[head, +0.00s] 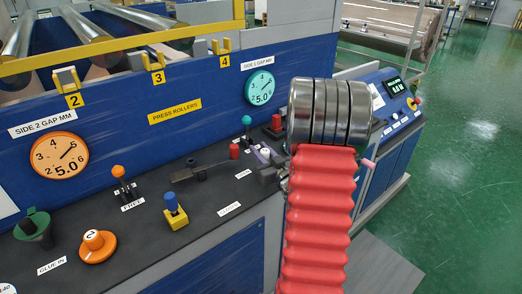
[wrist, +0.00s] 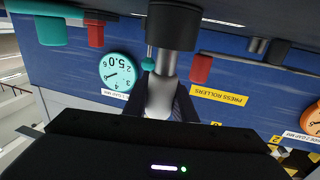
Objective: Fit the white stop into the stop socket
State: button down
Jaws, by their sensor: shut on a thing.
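My gripper (wrist: 160,103) is shut on a pale, whitish-grey piece, the white stop (wrist: 160,95), which shows between its two dark fingers in the wrist view. A silver shaft (wrist: 166,64) and a black cylinder (wrist: 172,26) line up just beyond the stop. I cannot tell whether the stop touches them. In the head view, my red-sleeved arm covers much of the area around the gripper. I cannot make out the stop socket for certain.
The dark console top (head: 145,213) carries an orange-topped lever (head: 118,172), a blue knob on a yellow base (head: 173,208), an orange dial knob (head: 95,242) and a red knob (head: 235,151) near the arm. A teal gauge (head: 260,88) is on the blue wall behind.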

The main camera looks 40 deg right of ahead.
jog(key=shift+f, duration=0.4)
dwell(0.3)
jog(key=c, duration=1.4)
grip_release()
jog(key=v, duration=1.3)
jog(key=shift+s+a, duration=0.1)
jog(key=shift+s, duration=0.25)
